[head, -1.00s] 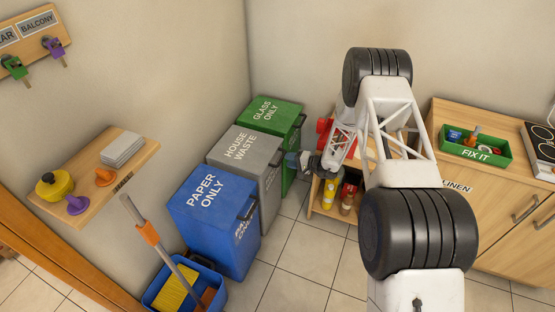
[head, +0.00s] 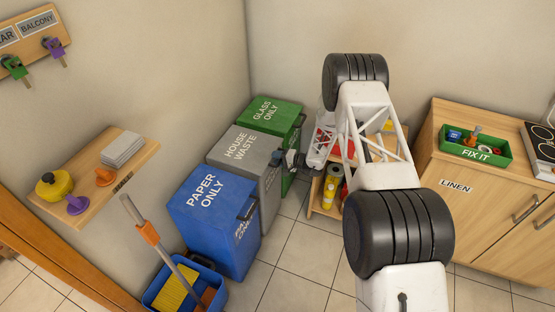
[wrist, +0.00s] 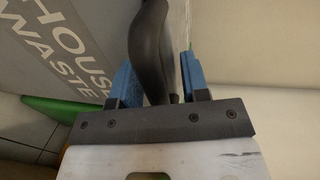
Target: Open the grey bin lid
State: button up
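The grey bin (head: 270,195) marked HOUSE WASTE stands between the blue and green bins, and its grey lid (head: 232,158) is shut. In the wrist view the lid (wrist: 45,40) shows at the upper left. Its black handle (wrist: 148,45) runs between the blue fingers of my gripper (wrist: 158,85). The fingers are apart, one on each side of the handle, with a gap visible on the right side; contact on the left is unclear. In the head view my gripper (head: 284,160) is small and dark at the lid's front right edge, hiding most of the handle.
The blue PAPER ONLY bin (head: 205,215) and the green GLASS ONLY bin (head: 268,112) flank the grey one closely. A blue bucket (head: 165,295) with a mop stands in front. A low shelf (head: 318,205) and a wooden cabinet (head: 470,205) are on the right. Tiled floor between is clear.

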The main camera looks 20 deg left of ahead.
grip_shut()
jog(key=shift+f, duration=0.1)
jog(key=shift+d+r, duration=0.1)
jog(key=shift+r, duration=0.25)
notch_tip(320, 180, up, 12)
jog(key=a+h, duration=0.3)
jog(key=h, duration=0.2)
jog(key=a+r+h, duration=0.4)
jog(key=a+r, duration=1.2)
jog(key=a, duration=0.1)
jog(key=shift+a+r, duration=0.25)
jog(key=shift+r, duration=0.05)
dwell(0.5)
